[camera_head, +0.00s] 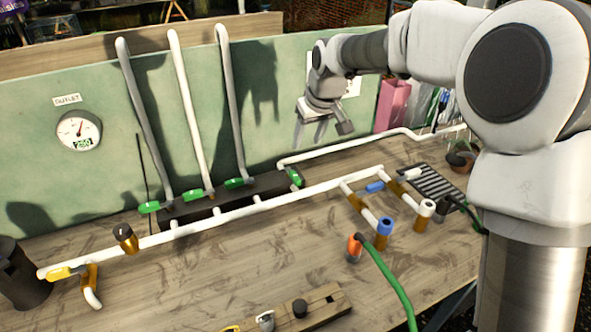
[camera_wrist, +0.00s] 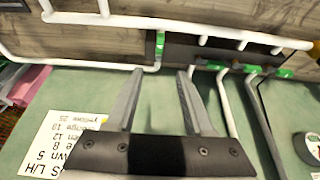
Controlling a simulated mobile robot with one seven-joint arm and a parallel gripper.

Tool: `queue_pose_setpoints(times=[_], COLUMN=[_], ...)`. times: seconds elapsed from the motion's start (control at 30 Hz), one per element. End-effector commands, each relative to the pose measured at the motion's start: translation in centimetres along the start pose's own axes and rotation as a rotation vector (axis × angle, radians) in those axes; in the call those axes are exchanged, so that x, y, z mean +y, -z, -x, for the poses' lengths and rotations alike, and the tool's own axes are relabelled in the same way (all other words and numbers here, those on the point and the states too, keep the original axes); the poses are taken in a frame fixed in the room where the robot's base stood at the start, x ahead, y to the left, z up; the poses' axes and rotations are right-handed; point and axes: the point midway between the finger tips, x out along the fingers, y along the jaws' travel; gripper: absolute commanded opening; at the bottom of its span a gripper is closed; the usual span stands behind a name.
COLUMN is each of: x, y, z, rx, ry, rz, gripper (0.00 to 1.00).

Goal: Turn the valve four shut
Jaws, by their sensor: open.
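Green valve handles sit along the white pipework at the back of the bench: one at the left (camera_head: 149,207), one beside it (camera_head: 194,194), a third (camera_head: 238,183), and a rightmost one (camera_head: 295,178) near the bend of a white pipe. I cannot read any number on them. My gripper (camera_head: 309,140) is open and empty, pointing down above and apart from the rightmost handle. In the wrist view my gripper (camera_wrist: 160,72) has its fingers spread, and the rightmost green handle (camera_wrist: 159,45) shows beyond the gap between them. The other green handles show farther right there.
A long white pipe (camera_head: 215,219) crosses the bench in front of the handles. Three upright pipes (camera_head: 190,110) rise against the green panel, which carries a round gauge (camera_head: 79,130). A blue lever (camera_head: 375,187), yellow lever (camera_head: 62,273) and green hose (camera_head: 389,279) are elsewhere.

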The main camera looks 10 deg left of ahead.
Motion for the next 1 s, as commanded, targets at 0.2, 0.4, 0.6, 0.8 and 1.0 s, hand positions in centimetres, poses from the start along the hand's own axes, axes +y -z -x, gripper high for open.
queue_pose_setpoints(times=[0.2, 0.4, 0.6, 0.8, 1.0], x=[0.0, -0.1, 0.0, 0.0, 0.0], y=[-0.1, -0.1, -0.2, -0.1, -0.1], z=[-3.5, -8.0, -12.3, -15.4, -16.8], rx=[-0.005, -0.004, -0.004, -0.002, 0.0], ry=[0.001, 0.002, 0.001, 0.0, -0.001], rz=[-0.001, 0.0, 0.0, -0.001, -0.001], gripper=[0.53, 0.53, 0.53, 0.53, 0.53])
